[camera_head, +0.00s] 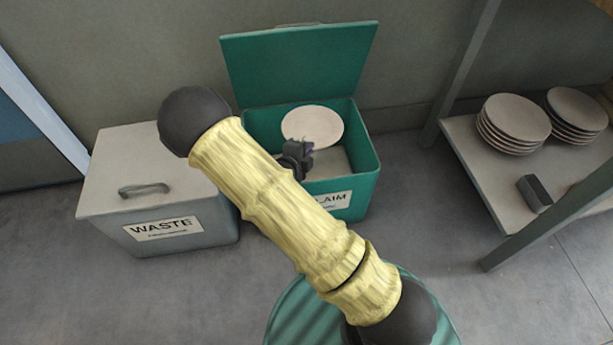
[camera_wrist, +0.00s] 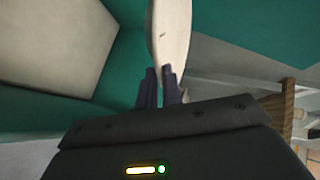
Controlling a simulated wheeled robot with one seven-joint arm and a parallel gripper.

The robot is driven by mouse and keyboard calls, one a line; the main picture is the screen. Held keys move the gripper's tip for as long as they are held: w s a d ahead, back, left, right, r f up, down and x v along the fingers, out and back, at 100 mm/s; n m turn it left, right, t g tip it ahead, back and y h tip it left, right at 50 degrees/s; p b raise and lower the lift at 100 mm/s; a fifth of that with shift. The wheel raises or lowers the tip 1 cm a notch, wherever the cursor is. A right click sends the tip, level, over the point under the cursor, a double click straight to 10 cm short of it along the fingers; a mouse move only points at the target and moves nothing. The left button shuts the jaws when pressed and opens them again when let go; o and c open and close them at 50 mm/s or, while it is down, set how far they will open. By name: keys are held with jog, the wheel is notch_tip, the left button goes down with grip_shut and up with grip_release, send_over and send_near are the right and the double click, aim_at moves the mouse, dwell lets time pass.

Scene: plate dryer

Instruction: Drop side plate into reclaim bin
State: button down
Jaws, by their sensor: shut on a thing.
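The side plate (camera_head: 312,125) is a round cream plate over the open green reclaim bin (camera_head: 358,178). My gripper (camera_head: 298,150) is shut on the plate's near edge, at the mouth of the bin. In the wrist view the plate (camera_wrist: 171,32) stands nearly edge-on between the two dark fingers of my gripper (camera_wrist: 160,82). The bin's green wall (camera_wrist: 122,68) shows behind it there. The bin's lid (camera_head: 300,62) is raised against the wall, and its label is partly hidden by my arm. How far the plate is above the bin floor is hard to tell.
A closed grey waste bin (camera_head: 150,190) with a handle on its lid stands left of the reclaim bin. At right, a shelf (camera_head: 470,150) holds stacks of plates (camera_head: 515,122) and a small dark block (camera_head: 534,194). A metal post (camera_head: 550,225) stands in front of it.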

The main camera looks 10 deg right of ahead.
notch_tip(320, 180, down, 2)
jog(key=shift+f+b, duration=0.2)
jog(key=shift+b, duration=0.4)
jog(key=c, duration=1.5)
grip_release()
jog(key=shift+p+v, duration=3.65)
jog(key=shift+v, duration=5)
